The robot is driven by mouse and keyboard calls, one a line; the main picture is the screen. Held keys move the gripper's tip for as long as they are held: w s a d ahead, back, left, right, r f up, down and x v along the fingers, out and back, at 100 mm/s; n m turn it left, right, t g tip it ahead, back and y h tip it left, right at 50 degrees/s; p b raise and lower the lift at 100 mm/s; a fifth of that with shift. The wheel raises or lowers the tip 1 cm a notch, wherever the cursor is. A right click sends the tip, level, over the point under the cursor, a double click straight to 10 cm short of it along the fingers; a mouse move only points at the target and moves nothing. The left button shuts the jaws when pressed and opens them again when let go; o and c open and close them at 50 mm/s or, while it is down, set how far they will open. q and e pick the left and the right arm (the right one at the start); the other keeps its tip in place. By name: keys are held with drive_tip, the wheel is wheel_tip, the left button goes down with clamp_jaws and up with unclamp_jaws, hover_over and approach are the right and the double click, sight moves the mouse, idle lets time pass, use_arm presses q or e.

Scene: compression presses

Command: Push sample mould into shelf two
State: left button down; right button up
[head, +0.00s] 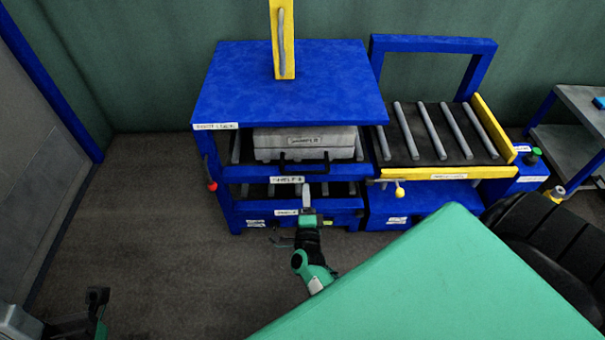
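The sample mould (305,140) is a pale grey, block-shaped case with a small label and a black front handle. It rests on rollers on the upper shelf (240,173) of the blue rack, under the blue top. Its handle reaches the shelf's front edge. The shelf labels are too small to read surely. My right gripper (306,195) is in front of the rack's lower shelf, below the mould and apart from it. Its fingers are seen nearly end-on, so their opening is unclear. My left gripper (97,297) is at the lower left, far from the rack, its fingers unclear.
A roller table (430,135) with a blue frame and yellow edges adjoins the rack's right side. A red-tipped lever (212,185) is on the rack's left. A yellow knob (399,190) sticks out at the front. A grey side table (585,105) stands far right. Floor at left is clear.

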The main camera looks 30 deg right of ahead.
sight(305, 173)
drive_tip(key=b+x, duration=0.1)
drive_tip(key=x, duration=0.7)
drive_tip(key=shift+a, duration=0.1)
drive_tip(key=shift+c, duration=0.4)
clamp_jaws()
